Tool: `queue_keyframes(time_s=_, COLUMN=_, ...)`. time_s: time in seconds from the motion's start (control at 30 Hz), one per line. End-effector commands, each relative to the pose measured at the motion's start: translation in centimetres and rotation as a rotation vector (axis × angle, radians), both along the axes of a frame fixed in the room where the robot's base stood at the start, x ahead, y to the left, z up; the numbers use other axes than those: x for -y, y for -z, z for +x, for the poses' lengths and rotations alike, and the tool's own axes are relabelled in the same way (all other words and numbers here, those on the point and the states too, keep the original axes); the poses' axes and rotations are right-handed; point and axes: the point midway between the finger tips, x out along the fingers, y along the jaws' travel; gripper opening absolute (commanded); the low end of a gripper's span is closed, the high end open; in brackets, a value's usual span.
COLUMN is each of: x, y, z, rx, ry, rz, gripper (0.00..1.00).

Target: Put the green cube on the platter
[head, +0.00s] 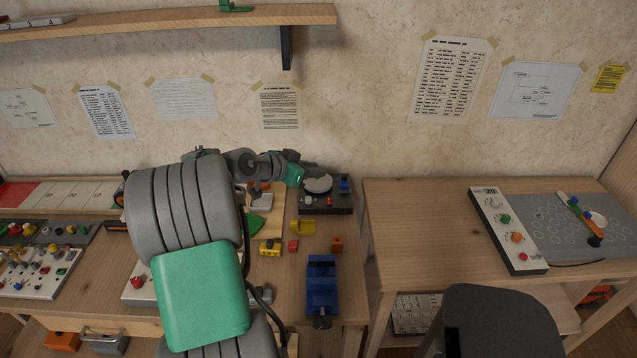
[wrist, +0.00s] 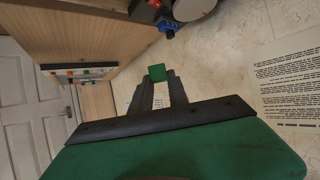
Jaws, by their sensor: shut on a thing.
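The green cube (wrist: 157,72) is held between the tips of my gripper (wrist: 158,82) in the wrist view, clear of any surface there. In the head view my arm reaches over the back of the left workbench; my gripper's fingers and the cube cannot be made out there. The platter seems to be the pale grey disc (head: 318,184) on a dark base at the back right of that bench, just right of my arm's end. A grey round part (wrist: 194,8) at the top edge of the wrist view looks like the same disc, apart from the cube.
A blue vise (head: 322,287), a yellow block (head: 270,248), and an orange block (head: 337,243) stand on the bench in front. A right table (head: 420,220) carries a control panel (head: 507,230). A wall shelf (head: 170,22) hangs above. A dark chair (head: 505,318) stands front right.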

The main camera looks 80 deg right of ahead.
Motion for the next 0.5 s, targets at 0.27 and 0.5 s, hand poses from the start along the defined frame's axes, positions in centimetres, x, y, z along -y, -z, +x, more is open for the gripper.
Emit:
queue_keyframes(time_s=0.27, x=3.0, y=1.1, z=0.6, rx=-0.001, ry=-0.054, rz=0.007, gripper=0.00)
queue_keyframes(time_s=0.5, x=8.5, y=3.6, z=1.6, rx=0.000, ry=-0.052, rz=0.005, gripper=0.00)
